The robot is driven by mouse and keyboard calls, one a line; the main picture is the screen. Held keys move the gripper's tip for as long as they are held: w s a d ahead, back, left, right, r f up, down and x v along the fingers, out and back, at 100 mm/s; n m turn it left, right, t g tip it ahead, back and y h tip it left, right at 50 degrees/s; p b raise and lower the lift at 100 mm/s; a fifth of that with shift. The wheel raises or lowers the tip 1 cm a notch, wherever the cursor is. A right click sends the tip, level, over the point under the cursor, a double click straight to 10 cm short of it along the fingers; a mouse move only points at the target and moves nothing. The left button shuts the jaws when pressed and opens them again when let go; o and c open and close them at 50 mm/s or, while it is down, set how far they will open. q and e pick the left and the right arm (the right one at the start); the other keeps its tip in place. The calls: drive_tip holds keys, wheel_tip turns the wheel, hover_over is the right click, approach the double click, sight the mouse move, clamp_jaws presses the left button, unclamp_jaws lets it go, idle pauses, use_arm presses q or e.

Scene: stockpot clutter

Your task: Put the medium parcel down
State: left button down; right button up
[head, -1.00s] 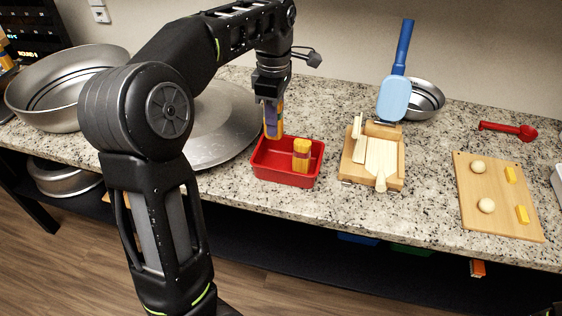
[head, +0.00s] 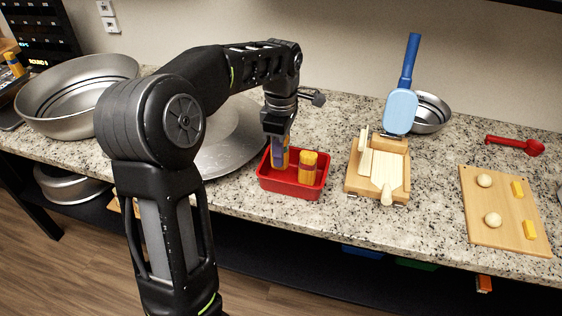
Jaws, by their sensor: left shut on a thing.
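My left gripper (head: 279,141) is shut on an upright orange and purple parcel (head: 279,159), which I take to be the medium parcel. The parcel's lower end is inside the red tray (head: 291,191), in its left part. I cannot tell whether it touches the tray floor. Another orange parcel (head: 308,167) with a reddish band stands upright in the tray, just right of the held one. The gripper's fingers partly cover the held parcel's top. My right gripper is not in view.
Right of the tray stands a wooden press (head: 380,172), with a blue-handled pan (head: 400,111) and steel bowl (head: 430,113) behind. A board (head: 505,215) with dough balls lies farther right. A large metal lid or dish (head: 226,150) is left of the tray. Granite counter is clear between press and board.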

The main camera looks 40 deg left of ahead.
use_arm(q)
drive_tip(key=shift+f, duration=1.85)
drive_tip(key=shift+f, duration=0.1)
drive_tip(key=c, duration=1.1)
unclamp_jaws()
drive_tip(key=shift+o, duration=0.2)
wheel_tip(320, 180, up, 9)
drive_tip(key=shift+f, duration=0.2)
drive_tip(key=shift+r+p, duration=1.1)
drive_tip(key=shift+r, duration=0.75)
